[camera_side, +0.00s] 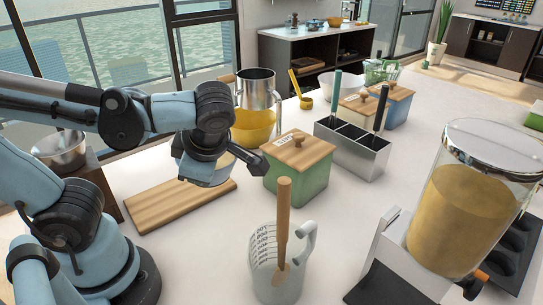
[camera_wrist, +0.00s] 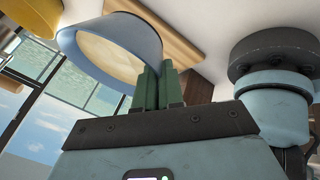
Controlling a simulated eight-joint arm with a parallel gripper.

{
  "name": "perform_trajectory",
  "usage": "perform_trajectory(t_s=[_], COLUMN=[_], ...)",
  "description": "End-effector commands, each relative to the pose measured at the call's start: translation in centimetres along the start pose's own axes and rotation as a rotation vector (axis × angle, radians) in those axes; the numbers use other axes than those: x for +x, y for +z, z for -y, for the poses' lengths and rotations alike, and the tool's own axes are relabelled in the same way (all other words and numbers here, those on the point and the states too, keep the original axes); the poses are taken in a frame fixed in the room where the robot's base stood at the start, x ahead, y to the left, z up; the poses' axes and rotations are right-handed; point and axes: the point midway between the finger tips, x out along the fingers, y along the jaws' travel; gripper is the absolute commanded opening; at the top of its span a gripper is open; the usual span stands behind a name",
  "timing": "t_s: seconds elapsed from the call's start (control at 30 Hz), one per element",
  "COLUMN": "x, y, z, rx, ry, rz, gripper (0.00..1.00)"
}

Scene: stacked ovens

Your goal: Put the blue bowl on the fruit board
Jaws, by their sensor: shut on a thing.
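The blue bowl (camera_wrist: 112,48), with a pale cream inside, is tilted in the wrist view. The green fingers of my gripper (camera_wrist: 152,88) are shut on its rim. In the side view my gripper (camera_side: 205,165) is over the far right part of a plain wooden board (camera_side: 170,208), which I take as the fruit board. There the bowl is mostly hidden behind my wrist. The board also shows behind the bowl in the wrist view (camera_wrist: 172,22). I cannot tell whether the bowl touches it. The visible part of the board is bare.
A green box with a wooden lid (camera_side: 299,170) stands close right of my gripper. A yellow bowl (camera_side: 252,128) and a metal pot (camera_side: 257,90) stand behind. A measuring jug (camera_side: 277,262) is in front. A metal bowl (camera_side: 62,150) is at left. The counter right of the board's front is clear.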

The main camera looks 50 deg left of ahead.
Motion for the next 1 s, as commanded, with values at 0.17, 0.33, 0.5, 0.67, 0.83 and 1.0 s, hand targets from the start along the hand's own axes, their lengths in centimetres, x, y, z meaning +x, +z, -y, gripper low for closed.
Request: perform_trajectory(t_s=[0.17,0.33,0.5,0.67,0.83,1.0], x=[0.8,3.8,6.7,9.2,11.5,12.3], y=[-0.6,-1.7,-2.8,-3.8,-4.6,-4.6], z=[-0.5,-1.4,-2.3,-3.2,-3.9,-4.0], rx=[-0.054,-0.057,-0.055,-0.054,-0.052,-0.045], ry=[-0.02,-0.021,-0.021,-0.02,-0.02,-0.017], rz=[-0.024,-0.025,-0.024,-0.024,-0.023,-0.02], gripper=[0.0,0.0,0.0,0.0,0.0,0.0])
